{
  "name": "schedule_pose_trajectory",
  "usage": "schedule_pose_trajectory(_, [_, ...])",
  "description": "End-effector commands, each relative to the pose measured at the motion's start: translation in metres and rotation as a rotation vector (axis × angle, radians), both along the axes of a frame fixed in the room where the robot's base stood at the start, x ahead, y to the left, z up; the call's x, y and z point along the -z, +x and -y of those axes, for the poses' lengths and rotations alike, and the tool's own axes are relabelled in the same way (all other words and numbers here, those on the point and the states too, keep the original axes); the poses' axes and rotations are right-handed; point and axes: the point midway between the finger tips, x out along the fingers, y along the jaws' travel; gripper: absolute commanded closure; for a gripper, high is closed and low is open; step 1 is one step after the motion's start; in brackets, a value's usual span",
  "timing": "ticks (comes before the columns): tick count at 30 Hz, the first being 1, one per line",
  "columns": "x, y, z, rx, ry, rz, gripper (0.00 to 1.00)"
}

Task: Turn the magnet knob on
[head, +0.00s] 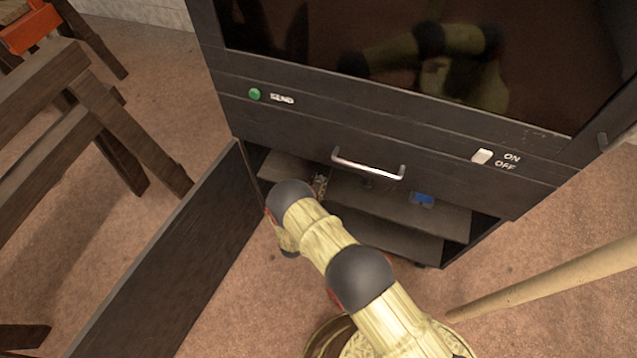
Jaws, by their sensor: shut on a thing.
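No part is clearly labelled as the magnet knob. A white switch (482,156) sits on the right of the dark cabinet's front panel, beside the words ON and OFF. I cannot tell whether it is the magnet knob. My arm bends towards the open lower compartment on the left, well away from the white switch. My gripper is hidden behind my arm's links, so its jaws and anything in them do not show. A small brownish patch by the arm's far joint is too small to identify.
A green button (255,94) marked SEND is on the panel's left. A metal handle (368,166) juts out mid-front. The lower door (170,262) stands open on the left. A blue item (422,200) lies inside the compartment. Wooden furniture (95,110) stands at far left.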

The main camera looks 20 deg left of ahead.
Motion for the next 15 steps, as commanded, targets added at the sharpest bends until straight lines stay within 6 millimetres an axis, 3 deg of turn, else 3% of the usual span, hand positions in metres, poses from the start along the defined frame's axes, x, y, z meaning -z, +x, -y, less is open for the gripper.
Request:
schedule_pose_trajectory(7, [0.0004, -0.0003, 0.0003, 0.000, 0.043, 0.002, 1.00])
schedule_pose_trajectory(15, [0.0001, -0.0001, 0.0001, 0.000, 0.206, 0.016, 1.00])
